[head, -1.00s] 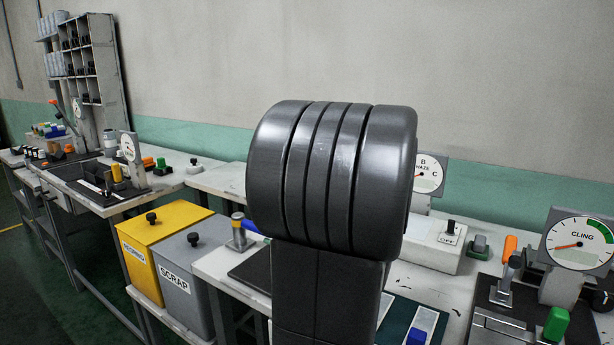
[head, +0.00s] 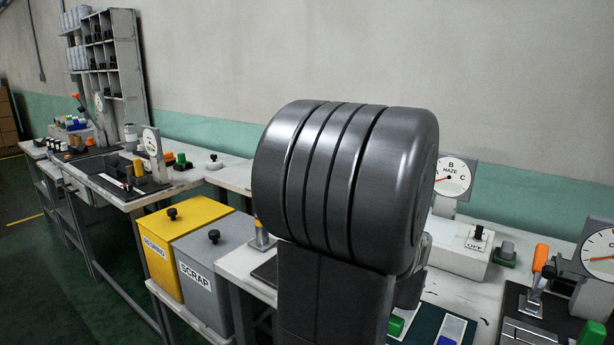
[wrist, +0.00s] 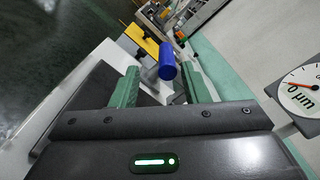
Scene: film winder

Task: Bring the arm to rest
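My gripper (wrist: 161,74) shows in the wrist view. Its two green fingers stand apart with nothing clasped between them. A blue cylindrical handle (wrist: 167,60) on a grey post appears in the gap, clear of both fingers; how far beyond the tips it is, I cannot tell. In the head view my dark, ribbed arm (head: 335,185) stands upright in the middle and hides my gripper and part of the bench behind it.
A yellow bin (head: 186,225) and a grey SCRAP bin (head: 222,262) stand left of my arm. The HAZE dial (head: 452,177), an orange handle (head: 540,258) and another dial (head: 601,250) stand to the right. A round dial (wrist: 301,92) is near the wrist view's right edge.

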